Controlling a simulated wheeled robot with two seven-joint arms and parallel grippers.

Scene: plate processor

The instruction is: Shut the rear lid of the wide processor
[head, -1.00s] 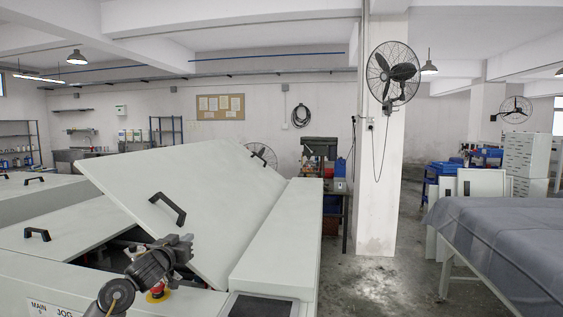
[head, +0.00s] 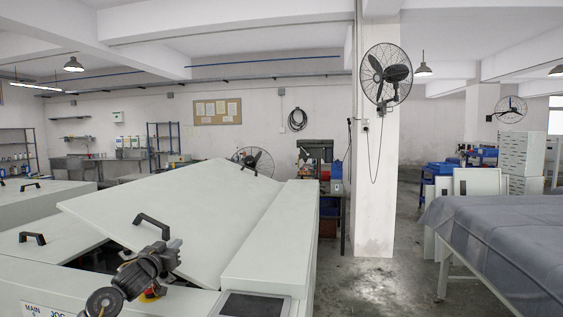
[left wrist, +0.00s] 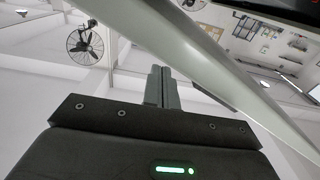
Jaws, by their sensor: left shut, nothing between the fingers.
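The wide processor (head: 265,245) is a white machine filling the lower left of the head view. Its raised lid (head: 190,205) is a large white panel tilted up at the left, with black handles (head: 152,222). A dark opening shows below its near edge. My left gripper (head: 176,252) is shut and empty at the lid's near edge, below the near handle; I cannot tell whether it touches the lid. In the left wrist view the shut fingers (left wrist: 162,88) point away, beside a pale slanting panel edge (left wrist: 205,75). My right gripper is not in view.
A flat white panel with a black handle (head: 32,238) lies left of the raised lid. A dark screen (head: 255,304) is on the machine's near right. A cloth-covered table (head: 500,240) stands at right, beyond open floor (head: 385,275).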

